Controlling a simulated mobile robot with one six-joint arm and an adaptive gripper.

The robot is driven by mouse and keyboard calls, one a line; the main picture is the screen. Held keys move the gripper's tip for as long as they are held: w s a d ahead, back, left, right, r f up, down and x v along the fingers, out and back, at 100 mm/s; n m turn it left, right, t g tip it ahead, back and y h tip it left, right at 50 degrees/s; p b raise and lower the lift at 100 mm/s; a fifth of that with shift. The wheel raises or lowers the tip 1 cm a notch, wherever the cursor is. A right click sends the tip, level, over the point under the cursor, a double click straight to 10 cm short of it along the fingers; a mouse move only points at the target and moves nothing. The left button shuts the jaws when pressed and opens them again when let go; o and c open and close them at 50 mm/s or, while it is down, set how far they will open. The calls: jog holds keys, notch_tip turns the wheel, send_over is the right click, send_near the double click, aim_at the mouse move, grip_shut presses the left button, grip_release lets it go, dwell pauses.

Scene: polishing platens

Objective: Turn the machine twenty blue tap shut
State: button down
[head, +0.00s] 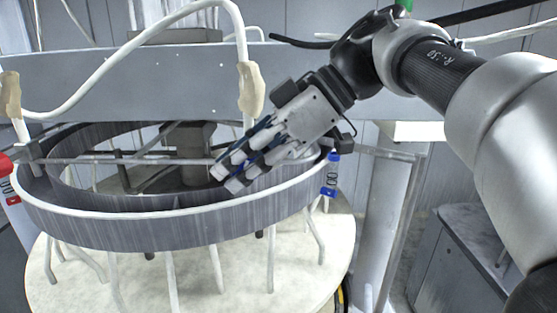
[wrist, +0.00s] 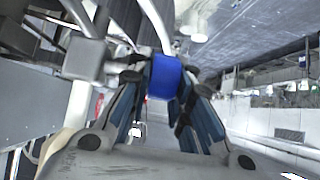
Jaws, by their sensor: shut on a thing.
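The blue tap handle (wrist: 165,77) shows as a bright blue block between the fingertips in the wrist view. My gripper (wrist: 164,85) is shut on it, with a dark, blue-lined finger on each side. In the head view my gripper (head: 232,180) reaches down from the upper right over the dark grey ring trough (head: 160,228). There its fingers cover most of what they hold, with only a little blue between them. I cannot tell the handle's turn angle.
A white hose (head: 120,55) arches over the trough. A pale round platen (head: 200,280) lies below, with several thin tubes above it.

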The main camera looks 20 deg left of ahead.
jog(key=shift+a+f+t+h, duration=0.15)
jog(key=shift+t+h, duration=0.35)
jog(key=shift+h, duration=1)
jog(key=c, duration=1.4)
grip_release()
jog(key=shift+h, duration=0.3)
jog(key=shift+c, duration=0.2)
jog(key=shift+w+d+r, duration=0.15)
jog(key=shift+d+r, duration=0.25)
jog(key=shift+r, duration=0.15)
jog(key=w+d, duration=0.3)
jog(key=d, duration=0.8)
jog(key=shift+w+d, duration=0.25)
